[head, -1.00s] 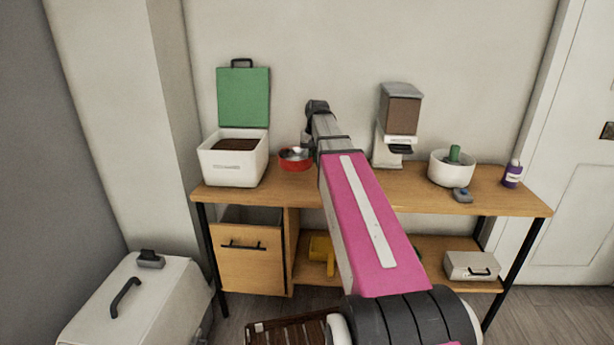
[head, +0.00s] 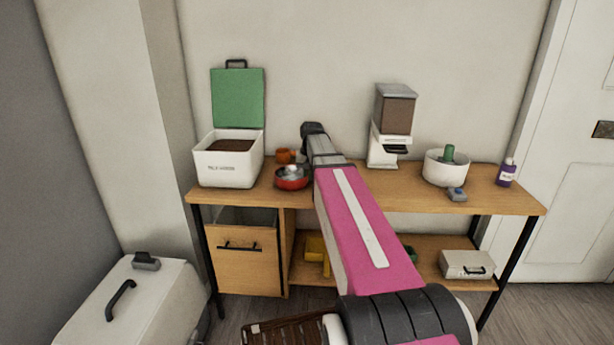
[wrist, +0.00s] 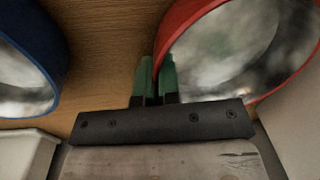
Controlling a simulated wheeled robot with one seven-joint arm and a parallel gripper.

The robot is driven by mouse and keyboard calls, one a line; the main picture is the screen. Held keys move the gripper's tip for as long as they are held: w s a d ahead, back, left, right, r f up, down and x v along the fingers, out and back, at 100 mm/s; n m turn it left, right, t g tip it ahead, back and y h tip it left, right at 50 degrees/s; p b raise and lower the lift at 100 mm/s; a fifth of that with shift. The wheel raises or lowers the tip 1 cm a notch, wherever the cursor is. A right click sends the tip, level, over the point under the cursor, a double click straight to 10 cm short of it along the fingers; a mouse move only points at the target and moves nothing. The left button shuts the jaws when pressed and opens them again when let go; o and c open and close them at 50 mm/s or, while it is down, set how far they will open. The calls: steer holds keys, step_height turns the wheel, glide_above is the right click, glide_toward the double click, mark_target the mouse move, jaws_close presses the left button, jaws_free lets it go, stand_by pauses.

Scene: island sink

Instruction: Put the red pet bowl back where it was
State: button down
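The red pet bowl (head: 291,181), with a shiny metal inside, shows over the left part of the wooden table in the head view, to the right of the white bin. In the wrist view the red bowl (wrist: 187,22) fills the right side. My gripper (wrist: 157,75) has its green fingertips close together, with the bowl's rim pinched between them. The head view does not show clearly whether the bowl is lifted or touches the table. My arm hides the fingers there.
A blue bowl (wrist: 52,32) is at the left in the wrist view. The white bin (head: 228,172) has its green lid up. A food dispenser (head: 391,125) and white bowl (head: 446,168) stand to the right on the table (head: 400,196).

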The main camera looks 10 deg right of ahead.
steer(key=c, duration=1.3)
jaws_free()
steer(key=r, duration=0.8)
steer(key=d+r, duration=0.1)
steer(key=r, duration=0.3)
steer(key=shift+s+d+r, duration=0.1)
